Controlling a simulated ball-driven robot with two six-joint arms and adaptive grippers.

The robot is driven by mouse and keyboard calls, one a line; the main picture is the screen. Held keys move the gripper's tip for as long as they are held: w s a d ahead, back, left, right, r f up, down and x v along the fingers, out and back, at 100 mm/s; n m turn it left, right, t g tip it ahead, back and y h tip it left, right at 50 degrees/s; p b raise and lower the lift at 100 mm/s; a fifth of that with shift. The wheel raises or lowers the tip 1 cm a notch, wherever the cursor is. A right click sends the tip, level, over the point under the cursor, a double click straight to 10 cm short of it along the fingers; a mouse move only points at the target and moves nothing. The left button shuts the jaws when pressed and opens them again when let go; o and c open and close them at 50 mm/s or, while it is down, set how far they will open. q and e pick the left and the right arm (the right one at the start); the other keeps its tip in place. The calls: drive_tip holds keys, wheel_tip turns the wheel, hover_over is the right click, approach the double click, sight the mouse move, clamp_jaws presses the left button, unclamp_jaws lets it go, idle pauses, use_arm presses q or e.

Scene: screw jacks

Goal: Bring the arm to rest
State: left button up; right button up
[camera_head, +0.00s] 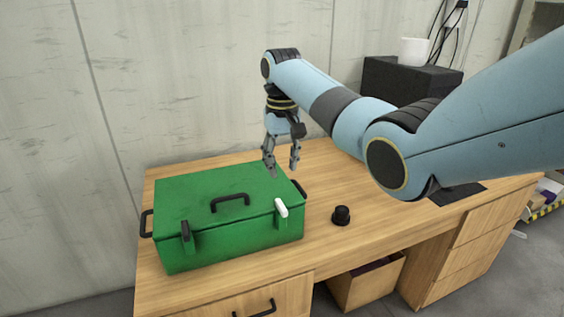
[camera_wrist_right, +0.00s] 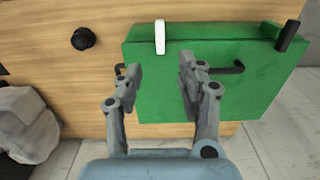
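My right arm comes in from the right in the head view. Its gripper (camera_head: 282,170) points down above the back right part of a closed green box (camera_head: 222,190). The gripper is open, with a gap between its fingers and nothing held. In the right wrist view the open fingers (camera_wrist_right: 158,80) show in front of the green box (camera_wrist_right: 240,95). The box has a black handle on the lid, one black latch and one white latch (camera_head: 281,208) on its front. My left gripper is not in view.
The box stands at the left of a wooden desk (camera_head: 375,225). A small black knob-like object (camera_head: 341,215) is right of it. A dark block (camera_head: 400,80) with a white cup (camera_head: 414,51) stands at the back right. A concrete wall is behind the desk.

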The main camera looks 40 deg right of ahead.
idle(0.4)
drive_tip(key=s+a+f+g+b, duration=0.15)
drive_tip(key=s+f+b, duration=0.25)
drive_tip(key=s+f, duration=1.1)
drive_tip(key=s+a+f+g+b, duration=0.1)
drive_tip(key=s+f+g+b, duration=0.25)
drive_tip(key=s+f, duration=1.15)
drive_tip(key=s+a+f+n+t+b, duration=0.25)
drive_tip(key=s+f+b, duration=0.55)
drive_tip(key=s+f, duration=2.25)
drive_tip(key=w+t, duration=0.2)
drive_tip(key=w, duration=0.1)
drive_tip(key=w+t, duration=0.1)
drive_tip(key=w, duration=0.1)
drive_tip(key=shift+r+n+h+p, duration=0.25)
drive_tip(key=shift+r+h+p, duration=0.05)
drive_tip(key=shift+r+h, duration=0.1)
